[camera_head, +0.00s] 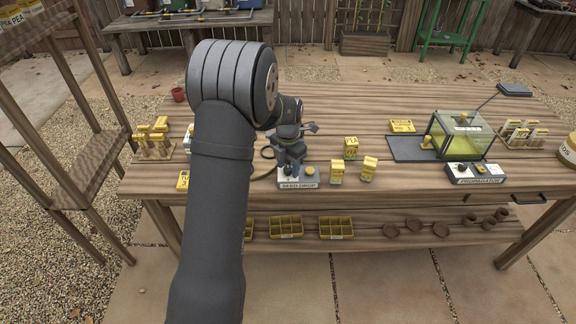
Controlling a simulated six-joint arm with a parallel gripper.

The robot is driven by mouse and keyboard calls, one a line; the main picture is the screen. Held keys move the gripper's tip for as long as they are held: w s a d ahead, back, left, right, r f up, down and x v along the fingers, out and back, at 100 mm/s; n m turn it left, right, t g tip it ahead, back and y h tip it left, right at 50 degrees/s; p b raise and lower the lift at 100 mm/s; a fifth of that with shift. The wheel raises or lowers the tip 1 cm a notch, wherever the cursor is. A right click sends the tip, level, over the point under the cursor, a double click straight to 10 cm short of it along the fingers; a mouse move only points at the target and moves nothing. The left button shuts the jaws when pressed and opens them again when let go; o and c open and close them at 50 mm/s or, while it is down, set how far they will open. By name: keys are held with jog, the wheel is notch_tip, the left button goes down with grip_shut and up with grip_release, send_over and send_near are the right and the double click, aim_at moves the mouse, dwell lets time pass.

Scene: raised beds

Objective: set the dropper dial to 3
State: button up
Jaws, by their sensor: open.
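The unit's label is too small to read surely, and I cannot tell whether this is the dropper. Any dial markings are too small to read. My gripper (290,160) is over the left part of this unit, pointing down, and hides part of it. It is open. Whether it touches the unit cannot be told.
Yellow seed packets (351,147) stand right of the unit. A glass case (461,134) and a control box (474,173) with knobs are at the right. Bare planks (415,184) lie along the front.

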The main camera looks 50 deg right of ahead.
jog(key=c, duration=1)
